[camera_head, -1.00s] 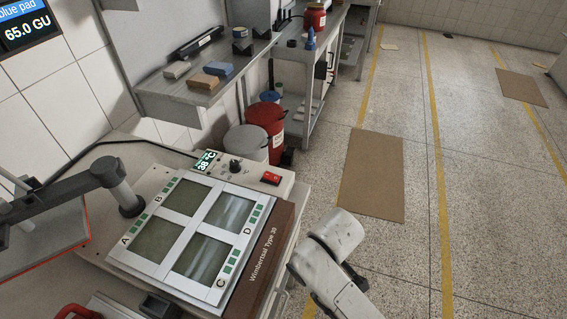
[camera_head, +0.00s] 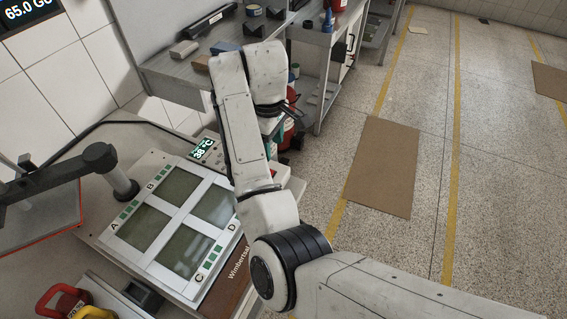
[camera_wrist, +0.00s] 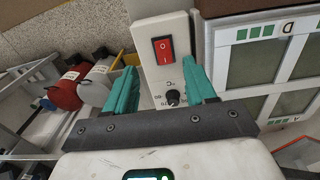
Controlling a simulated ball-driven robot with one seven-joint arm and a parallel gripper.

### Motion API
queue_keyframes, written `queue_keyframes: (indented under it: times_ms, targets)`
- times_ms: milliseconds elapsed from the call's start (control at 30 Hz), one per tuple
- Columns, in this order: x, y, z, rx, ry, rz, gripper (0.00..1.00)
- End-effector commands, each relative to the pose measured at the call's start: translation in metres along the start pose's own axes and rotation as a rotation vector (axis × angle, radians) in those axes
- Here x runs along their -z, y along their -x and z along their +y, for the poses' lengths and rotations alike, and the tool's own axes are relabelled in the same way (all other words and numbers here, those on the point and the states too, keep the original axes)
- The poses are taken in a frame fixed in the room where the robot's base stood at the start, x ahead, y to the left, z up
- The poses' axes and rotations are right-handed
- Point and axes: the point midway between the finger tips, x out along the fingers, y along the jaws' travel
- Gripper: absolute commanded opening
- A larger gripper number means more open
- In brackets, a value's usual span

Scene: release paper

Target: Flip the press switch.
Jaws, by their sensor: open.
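The red press switch (camera_wrist: 164,50) is a rocker marked I and O, set in the white control box (camera_wrist: 150,12) of the press. I cannot tell which side of it is pressed in. My gripper (camera_wrist: 163,70) is open, with teal fingers on either side of the box in the wrist view and nothing between them but the box face with the switch and a black knob (camera_wrist: 173,97). I cannot tell how high the fingers are above the box.
The press's white frame (camera_head: 163,222) with dark panels lettered A to D lies beside the box. A red canister (camera_wrist: 62,93) and a pale one (camera_wrist: 95,88) stand beyond the bench edge. A shelf (camera_head: 168,72) holds small blocks. A brown mat (camera_head: 383,170) lies on the floor.

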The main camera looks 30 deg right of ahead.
Motion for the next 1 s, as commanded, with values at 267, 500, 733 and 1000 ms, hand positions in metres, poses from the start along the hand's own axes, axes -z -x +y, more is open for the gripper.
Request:
queue_keyframes:
  times_ms: [267,500,733,1000]
  targets:
    - [0.008,-0.009,-0.004,0.014,0.028,0.000,0.55]
    - [0.008,-0.049,-0.005,0.015,0.027,0.000,0.55]
    - [0.009,-0.082,-0.006,0.015,0.026,0.001,0.55]
    - [0.009,-0.100,-0.006,0.014,0.026,0.003,0.55]
